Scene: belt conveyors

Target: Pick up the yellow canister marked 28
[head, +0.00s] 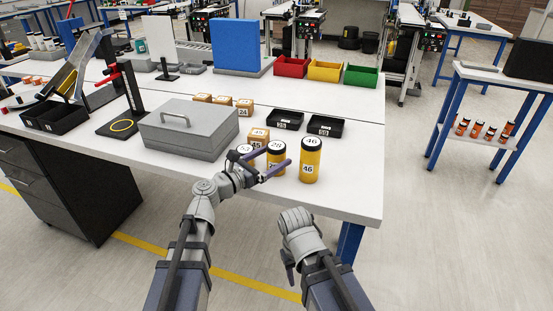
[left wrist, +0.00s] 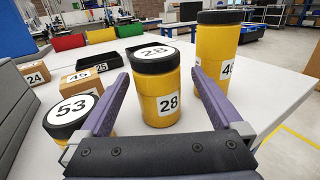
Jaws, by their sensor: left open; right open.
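The yellow canister marked 28 (head: 277,147) stands upright on the white table, with a black lid and white labels. It also shows in the left wrist view (left wrist: 156,88), between the two purple fingers and apart from them. My left gripper (head: 259,167) is open around its near side, one finger on each side, and hides part of it in the head view. My right gripper (head: 288,266) is open and empty in front of the table edge, seen from behind with its fingers mostly hidden.
A taller yellow canister marked 46 (head: 311,160) stands close on the right. A shorter canister marked 53 (left wrist: 72,112) stands close on the left. Small cardboard boxes (head: 260,134), black trays (head: 325,125) and a grey lidded case (head: 190,130) lie behind. The table's right front corner is clear.

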